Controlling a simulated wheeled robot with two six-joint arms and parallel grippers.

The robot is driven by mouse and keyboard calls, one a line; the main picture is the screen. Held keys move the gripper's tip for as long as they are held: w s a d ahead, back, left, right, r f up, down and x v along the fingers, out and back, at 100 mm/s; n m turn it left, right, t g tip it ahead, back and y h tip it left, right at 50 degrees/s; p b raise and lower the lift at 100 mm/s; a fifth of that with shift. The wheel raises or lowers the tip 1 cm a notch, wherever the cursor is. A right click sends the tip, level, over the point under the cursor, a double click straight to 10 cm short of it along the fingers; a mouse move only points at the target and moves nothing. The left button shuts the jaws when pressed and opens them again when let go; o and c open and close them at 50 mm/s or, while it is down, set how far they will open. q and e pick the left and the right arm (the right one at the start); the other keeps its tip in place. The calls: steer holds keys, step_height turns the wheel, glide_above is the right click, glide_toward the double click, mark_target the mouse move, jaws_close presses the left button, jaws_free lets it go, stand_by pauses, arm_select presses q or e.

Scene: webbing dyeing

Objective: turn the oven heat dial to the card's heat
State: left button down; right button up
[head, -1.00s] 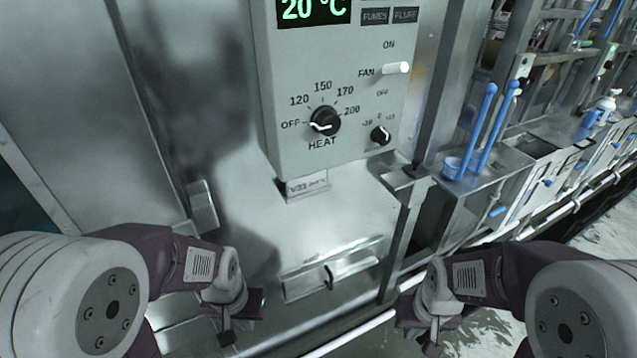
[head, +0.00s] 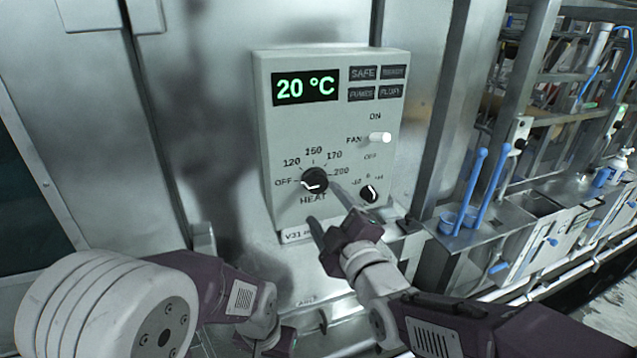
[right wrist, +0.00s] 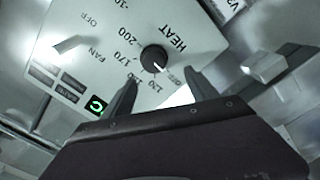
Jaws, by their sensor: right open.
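The black heat dial (head: 315,180) is on the grey oven control panel (head: 262,130), its white pointer towards OFF. Its scale reads OFF, 120, 150, 170, 200. My right gripper (head: 325,205) is open in front of the panel, just below and right of the dial. In the right wrist view the dial (right wrist: 154,58) lies beyond and between the two open fingertips (right wrist: 163,82), with no finger seen closed on it. My left gripper (head: 270,342) is low at the bottom edge, its jaws unclear. I see no card.
The green display (head: 305,87) reads 20 °C. A white fan switch (head: 380,138) and a smaller black dial (head: 370,193) sit right of the heat dial. Blue-handled tools (head: 470,190) stand on a metal bench to the right.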

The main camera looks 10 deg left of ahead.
mark_target(318, 186)
steer(key=w, duration=0.1)
steer(key=w+p, duration=0.2)
steer(key=w, duration=0.1)
steer(key=shift+a+r, duration=0.3)
steer(key=shift+r, duration=0.1)
steer(key=x, duration=0.1)
steer(key=p+x, duration=0.1)
steer(key=x, duration=0.2)
steer(key=shift+s+a+f+p, duration=0.15)
steer(key=shift+a+f+p, duration=0.1)
steer(key=shift+f+p, duration=0.05)
steer(key=shift+a+f, duration=0.1)
steer(key=shift+a, duration=0.1)
steer(key=shift+d, duration=0.45)
steer(key=c, duration=0.4)
arm_select(q)
steer(key=r, duration=0.2)
steer(key=d+r, duration=0.1)
steer(key=r, duration=0.1)
steer(key=shift+s+d, duration=0.15)
steer(key=shift+d, duration=0.05)
arm_select(e)
steer(key=shift+s, duration=0.1)
steer(key=c, duration=1)
